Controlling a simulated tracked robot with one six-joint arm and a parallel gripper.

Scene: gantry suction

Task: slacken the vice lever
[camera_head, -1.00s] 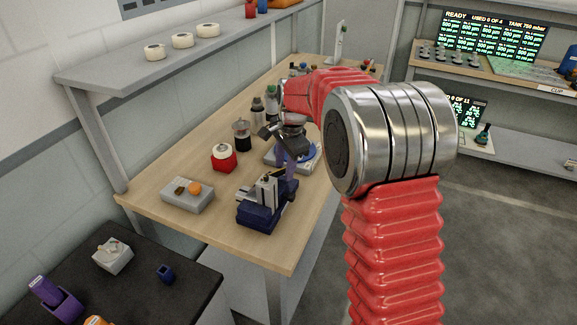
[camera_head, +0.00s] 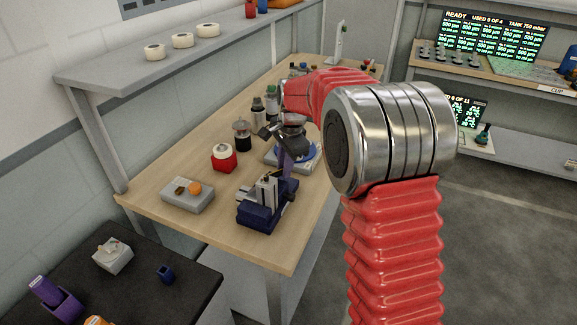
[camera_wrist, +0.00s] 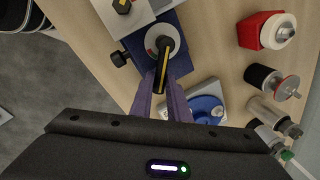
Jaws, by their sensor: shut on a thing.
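The dark blue vice (camera_head: 260,214) with grey jaws stands at the front edge of the wooden bench. In the wrist view its body (camera_wrist: 146,52) is at top centre. The vice lever (camera_wrist: 163,62) is a black bar with a yellow stripe, running from a round hub down between my fingers. My gripper (camera_wrist: 161,82) has its two purple fingers shut on the lever, one on each side. In the head view my gripper (camera_head: 289,170) reaches down to the far side of the vice, and the lever cannot be made out there.
A grey box with an orange knob (camera_head: 194,188) and a red-based container (camera_head: 223,158) stand left of the vice. A blue round dish on a pale base (camera_head: 302,155) and several bottles stand behind. A dark table (camera_head: 135,280) is at front left.

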